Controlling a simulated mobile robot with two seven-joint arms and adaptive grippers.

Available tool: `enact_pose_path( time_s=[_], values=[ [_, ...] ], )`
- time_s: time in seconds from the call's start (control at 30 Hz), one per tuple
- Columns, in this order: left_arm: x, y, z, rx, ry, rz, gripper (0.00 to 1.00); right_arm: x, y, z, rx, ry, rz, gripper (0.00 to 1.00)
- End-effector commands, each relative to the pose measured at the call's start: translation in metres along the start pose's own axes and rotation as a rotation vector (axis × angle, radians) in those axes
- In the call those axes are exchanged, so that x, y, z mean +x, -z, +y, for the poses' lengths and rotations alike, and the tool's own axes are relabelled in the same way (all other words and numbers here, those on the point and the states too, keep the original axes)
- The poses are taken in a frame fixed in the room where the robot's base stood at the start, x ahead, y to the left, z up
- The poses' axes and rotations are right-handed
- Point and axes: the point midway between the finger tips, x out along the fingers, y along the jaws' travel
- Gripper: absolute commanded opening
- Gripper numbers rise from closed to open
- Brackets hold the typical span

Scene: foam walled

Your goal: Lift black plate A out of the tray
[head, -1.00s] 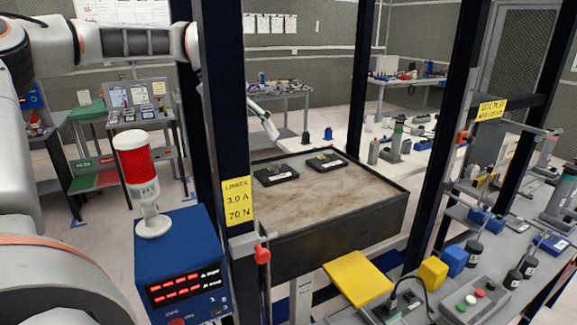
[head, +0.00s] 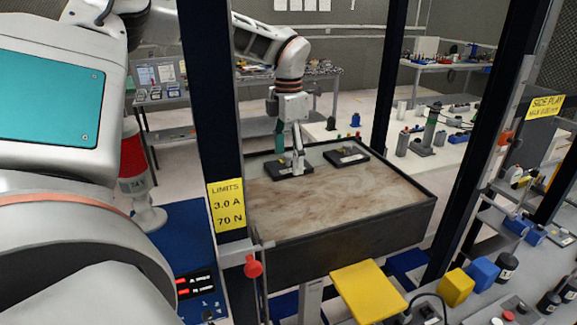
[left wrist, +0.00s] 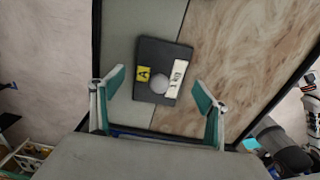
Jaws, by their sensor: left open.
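Black plate A (head: 283,171) lies flat at the left back of the tray (head: 350,236). In the left wrist view, plate A (left wrist: 150,55) is a dark square with a yellow "A" label, a round grey knob and a white label. My left gripper (head: 290,154) points down over plate A. In the left wrist view its teal-padded fingers are spread open on either side of the plate's near part (left wrist: 158,90), with nothing between them held. In the head view the fingers hide part of the plate. My right gripper is not in view.
A second black plate (head: 346,157) lies to the right in the tray. Dark posts (head: 212,120) frame the tray, one with a yellow limits sign (head: 227,207). A yellow pad (head: 368,290) sits in front. The tray's front surface is bare.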

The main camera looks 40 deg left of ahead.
Motion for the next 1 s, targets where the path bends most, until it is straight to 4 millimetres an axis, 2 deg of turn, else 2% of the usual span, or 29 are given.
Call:
enact_pose_path(
  time_s=[0.13,0.37,0.6,0.67,1.0],
  values=[
    [0.0116,0.0002,0.0001,-0.001,0.001,-0.001,0.75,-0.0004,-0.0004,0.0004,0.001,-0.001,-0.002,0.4],
    [0.0123,-0.0002,0.0002,-0.001,0.0,-0.002,0.75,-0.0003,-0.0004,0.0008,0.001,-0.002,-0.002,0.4],
    [0.0122,-0.0001,0.0001,-0.001,0.0,-0.001,0.13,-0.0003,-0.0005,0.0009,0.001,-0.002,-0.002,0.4],
    [0.0101,-0.0013,0.0003,-0.001,-0.001,-0.006,0.0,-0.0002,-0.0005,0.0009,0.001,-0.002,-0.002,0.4],
    [0.004,-0.0016,0.0004,0.0,-0.002,-0.006,0.0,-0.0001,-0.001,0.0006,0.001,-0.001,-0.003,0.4]
  ],
)
